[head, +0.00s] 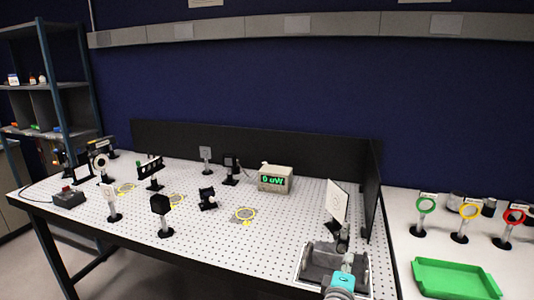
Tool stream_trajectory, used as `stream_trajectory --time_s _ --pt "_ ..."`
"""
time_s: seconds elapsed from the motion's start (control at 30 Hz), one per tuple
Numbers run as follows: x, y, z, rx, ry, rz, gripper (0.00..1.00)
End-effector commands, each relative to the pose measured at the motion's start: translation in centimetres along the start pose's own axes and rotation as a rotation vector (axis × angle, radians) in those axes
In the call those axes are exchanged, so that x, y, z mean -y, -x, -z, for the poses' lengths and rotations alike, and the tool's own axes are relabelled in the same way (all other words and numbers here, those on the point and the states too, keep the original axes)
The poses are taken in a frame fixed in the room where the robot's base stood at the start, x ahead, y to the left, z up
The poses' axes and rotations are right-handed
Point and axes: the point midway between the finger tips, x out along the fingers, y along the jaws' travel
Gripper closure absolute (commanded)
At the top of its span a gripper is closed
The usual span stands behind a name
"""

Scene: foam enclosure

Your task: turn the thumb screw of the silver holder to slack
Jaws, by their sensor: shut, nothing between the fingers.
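Several post-mounted holders stand on the perforated white optical table (285,205). A pale, silvery holder (112,205) stands upright near the front left. A grey plate on a post (206,158) stands at the back middle. I cannot tell for certain which one is the silver holder, and no thumb screw can be made out at this size. My gripper (343,237) is small and dark at the right end of the table, just below a tilted white card (338,203). It is shut and empty, far from both holders.
Black cubes and mounts (161,212) stand around the left half. A meter (275,179) reads "0 uW". Black panels (270,150) close the back and right.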

Motion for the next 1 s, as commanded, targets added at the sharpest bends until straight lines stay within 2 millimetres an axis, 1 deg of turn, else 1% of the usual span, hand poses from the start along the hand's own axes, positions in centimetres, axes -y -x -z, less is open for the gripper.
stream_trajectory --time_s 1.0 --pt "-0.45 0.01 0.99 -0.001 0.0 0.0 1.0"
